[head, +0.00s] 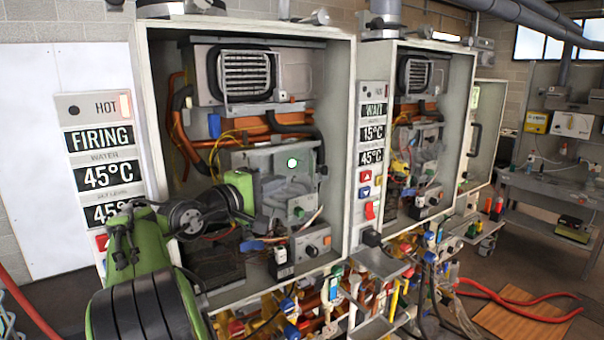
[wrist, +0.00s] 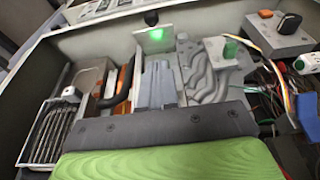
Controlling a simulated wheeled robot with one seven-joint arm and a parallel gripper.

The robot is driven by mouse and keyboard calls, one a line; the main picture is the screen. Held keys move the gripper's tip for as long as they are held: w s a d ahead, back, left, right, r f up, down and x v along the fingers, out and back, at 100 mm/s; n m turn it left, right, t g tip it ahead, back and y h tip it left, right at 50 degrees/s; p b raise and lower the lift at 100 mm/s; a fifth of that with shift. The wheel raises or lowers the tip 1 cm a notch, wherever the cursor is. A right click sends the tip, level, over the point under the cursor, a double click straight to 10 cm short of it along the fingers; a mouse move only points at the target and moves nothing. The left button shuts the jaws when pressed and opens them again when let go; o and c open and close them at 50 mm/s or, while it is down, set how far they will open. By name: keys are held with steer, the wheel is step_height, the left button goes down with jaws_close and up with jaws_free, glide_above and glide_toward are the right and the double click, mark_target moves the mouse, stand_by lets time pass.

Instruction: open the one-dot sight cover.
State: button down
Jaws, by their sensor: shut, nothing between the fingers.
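A round green-white light (head: 292,162) glows on a grey panel inside the left heater (head: 349,150). In the wrist view a small pale plate (wrist: 150,44) stands beyond my fingers with a green glow on it. I cannot make out any dot marks, or tell whether this plate is the one-dot sight cover. My gripper (head: 262,184) is inside the left heater, left of and below the light. In the wrist view my gripper (wrist: 158,64) is shut and empty, its blue-grey fingers together and pointing toward the plate. Contact with the plate cannot be told.
The left heater's display (head: 101,140) reads FIRING and 45°C. A second open heater (head: 462,130) stands to the right, its display (head: 372,130) reading WAIT. Hoses and wires surround my gripper. A grey box with a dark knob (head: 312,250) sits below right. Pipes and valves crowd underneath.

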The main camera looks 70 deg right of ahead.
mark_target(325, 174)
steer(key=s+d, duration=0.4)
steer(key=shift+s+d+p, duration=0.35)
steer(key=shift+p, duration=0.05)
steer(key=shift+w, duration=0.45)
steer(key=shift+s+d+n+t+h+b, duration=0.2)
steer(key=shift+s+n+t+h+b, duration=0.1)
steer(key=shift+s+n+t+b, duration=0.5)
steer(key=shift+s+f+n+t+h+b, duration=0.15)
steer(key=shift+s+n+t+b, duration=0.1)
steer(key=shift+t, duration=0.3)
steer(key=shift+s+f+n+t+h+b, duration=0.15)
steer(key=shift+n+t+b, duration=0.1)
steer(key=shift+t, duration=0.3)
steer(key=shift+s+d+r+t, duration=0.15)
steer(key=shift+s+d, duration=0.05)
steer(key=shift+s, duration=0.4)
steer(key=shift+s+d+r+t, duration=0.1)
steer(key=shift+s+d+t, duration=0.1)
steer(key=shift+s, duration=0.35)
steer(key=shift+w, duration=0.15)
